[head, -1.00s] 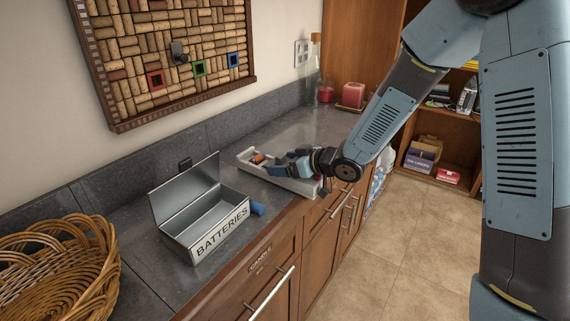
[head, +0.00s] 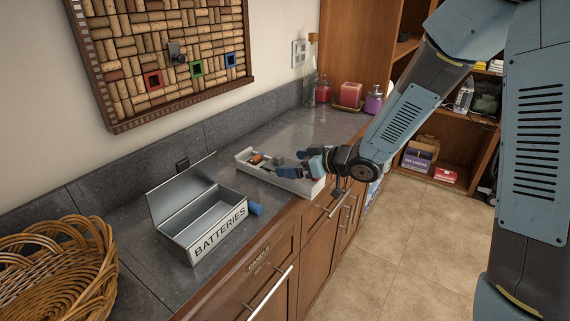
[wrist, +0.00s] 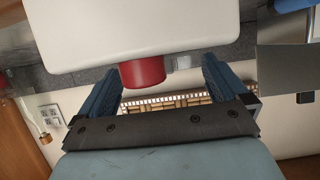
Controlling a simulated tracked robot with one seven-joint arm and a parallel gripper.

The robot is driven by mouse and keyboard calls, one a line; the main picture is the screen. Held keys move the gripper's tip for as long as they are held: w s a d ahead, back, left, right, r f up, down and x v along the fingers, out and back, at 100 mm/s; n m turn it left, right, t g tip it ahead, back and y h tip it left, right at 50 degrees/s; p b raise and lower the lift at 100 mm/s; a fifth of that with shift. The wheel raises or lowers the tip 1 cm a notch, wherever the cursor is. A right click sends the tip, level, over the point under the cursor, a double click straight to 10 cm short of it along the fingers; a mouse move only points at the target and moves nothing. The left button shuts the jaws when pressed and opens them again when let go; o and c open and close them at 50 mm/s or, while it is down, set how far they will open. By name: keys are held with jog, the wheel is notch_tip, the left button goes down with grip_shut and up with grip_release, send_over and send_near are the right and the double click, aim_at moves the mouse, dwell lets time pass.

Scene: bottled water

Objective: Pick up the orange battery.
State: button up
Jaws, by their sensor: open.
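In the wrist view, a red cylinder (wrist: 142,72), probably this battery, shows between and beyond the fingertips. Part of it is hidden by a white surface, likely the tray. My gripper (head: 295,163) is open and empty, over the right part of the tray, to the right of the battery. Its two blue fingers also frame the wrist view (wrist: 160,80).
An open metal box marked BATTERIES (head: 208,222) stands left of the tray, with a blue battery (head: 255,209) beside it. A wicker basket (head: 60,262) is at the front left. Candles and a bottle stand at the far end. Bare counter lies behind the tray.

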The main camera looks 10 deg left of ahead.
jog(key=v, duration=0.7)
jog(key=shift+s+d, duration=0.1)
jog(key=shift+d, duration=0.1)
